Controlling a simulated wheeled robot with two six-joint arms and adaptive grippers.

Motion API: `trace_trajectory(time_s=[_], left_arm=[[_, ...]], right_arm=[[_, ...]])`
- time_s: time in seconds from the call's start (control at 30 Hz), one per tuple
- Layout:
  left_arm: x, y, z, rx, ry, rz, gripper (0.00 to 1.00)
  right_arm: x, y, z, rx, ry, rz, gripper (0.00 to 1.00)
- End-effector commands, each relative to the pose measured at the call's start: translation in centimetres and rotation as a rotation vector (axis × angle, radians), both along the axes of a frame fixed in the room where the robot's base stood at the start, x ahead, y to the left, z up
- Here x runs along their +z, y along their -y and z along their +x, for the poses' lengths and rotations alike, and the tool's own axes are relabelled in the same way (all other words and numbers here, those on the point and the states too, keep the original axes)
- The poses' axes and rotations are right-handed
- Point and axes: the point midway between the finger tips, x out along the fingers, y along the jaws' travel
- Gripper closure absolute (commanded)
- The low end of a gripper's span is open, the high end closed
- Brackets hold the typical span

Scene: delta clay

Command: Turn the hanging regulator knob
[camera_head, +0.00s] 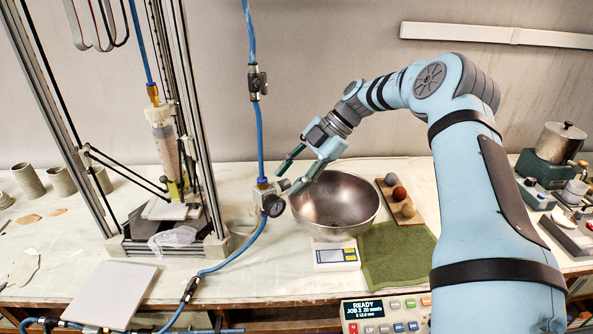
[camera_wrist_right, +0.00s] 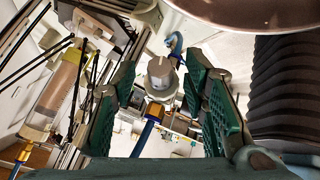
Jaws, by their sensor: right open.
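The regulator (camera_head: 264,198) hangs on a blue hose left of the metal bowl, with a round dark gauge (camera_head: 273,206) on its front. Its grey knob (camera_head: 283,185) points right, toward my right gripper (camera_head: 288,175). In the right wrist view the grey knob (camera_wrist_right: 160,70) faces the camera, with a pale mark on its face. It appears between the two green-padded fingers of my right gripper (camera_wrist_right: 157,82), which is open. Gaps show on both sides of the knob; I see no contact. My left gripper is not in view.
The metal bowl (camera_head: 335,203) sits on a small scale (camera_head: 336,254) just right of the regulator. A delta clay printer (camera_head: 172,240) stands to the left. A green towel (camera_head: 395,255) and a wooden board with balls (camera_head: 388,190) lie to the right.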

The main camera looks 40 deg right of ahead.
Motion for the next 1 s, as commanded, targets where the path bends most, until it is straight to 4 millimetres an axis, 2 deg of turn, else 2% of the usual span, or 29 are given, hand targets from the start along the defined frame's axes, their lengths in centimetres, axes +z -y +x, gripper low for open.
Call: trace_trajectory(time_s=[0.13,0.4,0.5,1.0], left_arm=[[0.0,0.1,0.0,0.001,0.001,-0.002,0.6],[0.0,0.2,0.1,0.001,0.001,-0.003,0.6],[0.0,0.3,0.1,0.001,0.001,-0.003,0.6],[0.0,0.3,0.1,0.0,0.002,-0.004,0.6]], right_arm=[[1.8,1.4,-0.6,-0.002,0.006,0.0,0.6],[7.2,5.7,-2.7,-0.004,0.002,-0.002,0.6],[8.4,6.6,-3.2,-0.003,0.002,-0.002,0.6],[8.9,6.9,-3.5,-0.001,0.001,0.0,0.6]])
